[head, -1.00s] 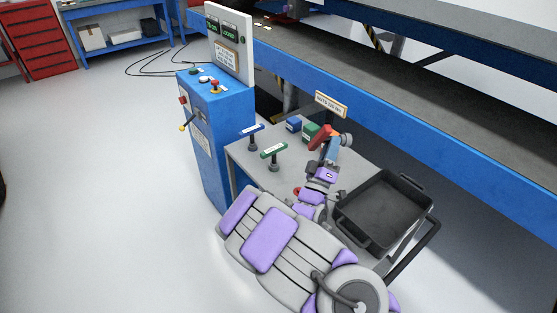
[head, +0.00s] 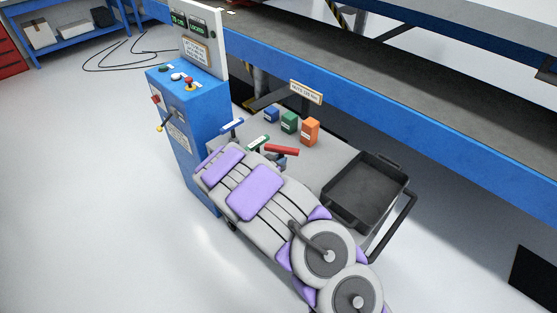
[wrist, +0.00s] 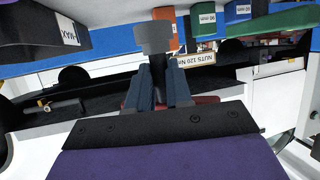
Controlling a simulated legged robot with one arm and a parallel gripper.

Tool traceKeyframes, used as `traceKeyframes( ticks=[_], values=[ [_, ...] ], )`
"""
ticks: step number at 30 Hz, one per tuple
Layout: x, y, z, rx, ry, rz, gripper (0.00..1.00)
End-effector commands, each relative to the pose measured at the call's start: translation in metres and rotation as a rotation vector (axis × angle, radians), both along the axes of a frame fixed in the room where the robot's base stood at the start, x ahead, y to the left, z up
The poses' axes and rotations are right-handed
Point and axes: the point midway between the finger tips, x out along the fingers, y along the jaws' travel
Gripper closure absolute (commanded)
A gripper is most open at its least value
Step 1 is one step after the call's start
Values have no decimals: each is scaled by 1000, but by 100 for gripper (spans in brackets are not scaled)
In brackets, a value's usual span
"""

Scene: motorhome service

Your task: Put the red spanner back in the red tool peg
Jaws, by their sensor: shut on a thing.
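The red spanner shows as a red bar (head: 282,150) above the grey trolley top in the head view. My gripper (head: 279,161) is just under that bar, mostly hidden behind my arm. In the wrist view, the dark blue fingers of my gripper (wrist: 161,92) are closed around the spanner's dark stem, with its grey end (wrist: 154,38) pointing away and a bit of red bar (wrist: 207,100) behind the fingers. I cannot make out the red tool peg; my arm covers part of the trolley top.
Blue (head: 272,114), green (head: 289,122) and orange (head: 310,131) blocks stand along the trolley's back edge. An empty black tray (head: 364,192) fills its right side. A blue control cabinet (head: 190,125) stands at left. A blue lift beam (head: 400,110) runs behind.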

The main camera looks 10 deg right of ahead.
Motion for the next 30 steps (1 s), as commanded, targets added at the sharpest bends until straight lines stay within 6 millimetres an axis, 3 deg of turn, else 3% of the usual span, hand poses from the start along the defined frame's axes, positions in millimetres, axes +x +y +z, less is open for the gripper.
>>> traceKeyframes(
  ticks=[8,18,30],
  values=[
    [-1,-8,4,6,1,-6,100],
    [0,3,-29,-4,-1,-3,100],
    [-1,-8,-54,4,-1,-5,100]
  ],
)
